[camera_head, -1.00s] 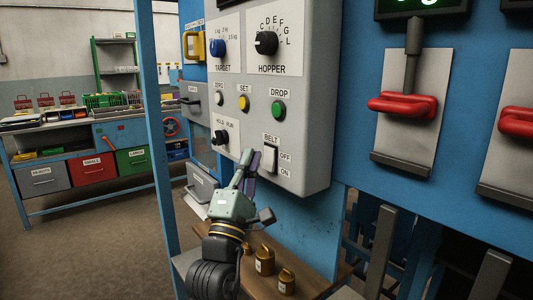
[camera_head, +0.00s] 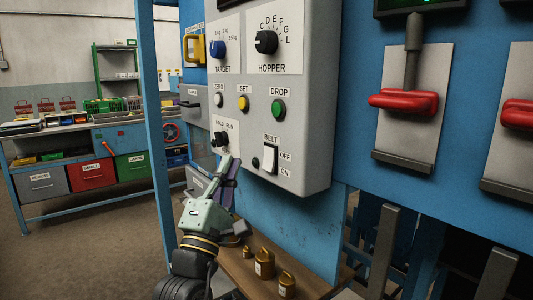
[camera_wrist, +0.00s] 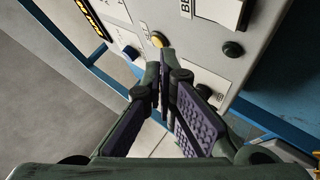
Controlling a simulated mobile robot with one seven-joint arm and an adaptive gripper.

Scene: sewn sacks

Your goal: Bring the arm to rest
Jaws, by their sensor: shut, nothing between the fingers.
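My gripper (camera_head: 232,170) is in front of the lower left part of the grey control panel (camera_head: 313,130), just below the HOLD/RUN knob (camera_head: 221,139). Its fingers point up and are closed together with nothing between them. In the wrist view the fingers of my gripper (camera_wrist: 164,85) meet at their tips, with the panel (camera_wrist: 205,45) beyond. I cannot tell whether the tips touch the panel. The BELT switch (camera_head: 269,159) is to the right of the fingers, apart from them.
Brass weights (camera_head: 264,263) stand on a wooden shelf (camera_head: 240,276) below the panel. Red-handled levers (camera_head: 403,101) are on the blue wall at right. A blue post (camera_head: 157,120) stands left of my arm. A workbench with labelled bins (camera_head: 90,176) is farther left, across open floor.

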